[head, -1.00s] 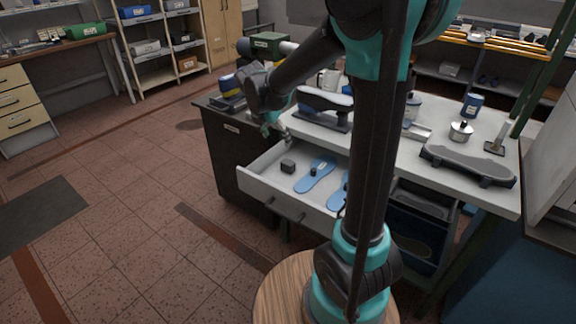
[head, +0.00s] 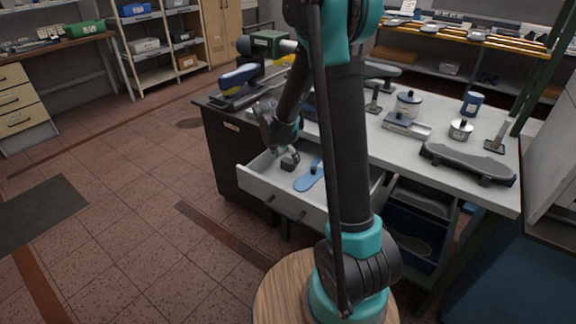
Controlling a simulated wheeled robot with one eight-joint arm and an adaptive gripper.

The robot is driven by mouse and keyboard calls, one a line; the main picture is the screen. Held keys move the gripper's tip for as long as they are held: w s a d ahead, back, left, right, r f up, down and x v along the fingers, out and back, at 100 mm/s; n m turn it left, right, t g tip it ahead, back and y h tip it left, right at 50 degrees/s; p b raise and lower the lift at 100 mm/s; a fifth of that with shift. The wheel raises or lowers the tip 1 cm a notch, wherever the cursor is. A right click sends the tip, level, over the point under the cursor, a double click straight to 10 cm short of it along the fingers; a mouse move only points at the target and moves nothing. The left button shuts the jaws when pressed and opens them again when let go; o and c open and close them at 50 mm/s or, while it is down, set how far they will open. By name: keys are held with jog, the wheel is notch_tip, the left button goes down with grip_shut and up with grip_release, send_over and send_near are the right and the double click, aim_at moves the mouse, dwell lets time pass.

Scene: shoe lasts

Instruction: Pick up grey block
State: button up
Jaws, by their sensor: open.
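The small dark grey block (head: 287,166) lies in the open drawer (head: 253,184), near its left end. My gripper (head: 289,156) points down just above the block and is open. Its fingers partly overlap the block's upper part in the picture. I cannot tell whether they touch it or reach around it.
A blue shoe-sole shape (head: 307,181) lies in the drawer right of the block. My arm hides part of the drawer's right side. The white worktop (head: 400,150) above the drawer holds pots, a shoe last form (head: 467,163) and a metal stand (head: 497,139).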

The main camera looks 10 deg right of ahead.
aim_at(288, 160)
jog(key=shift+x, duration=1.65)
jog(key=shift+c, duration=0.5)
jog(key=c, duration=1.3)
jog(key=shift+r, duration=0.15)
notch_tip(288, 160, up, 20)
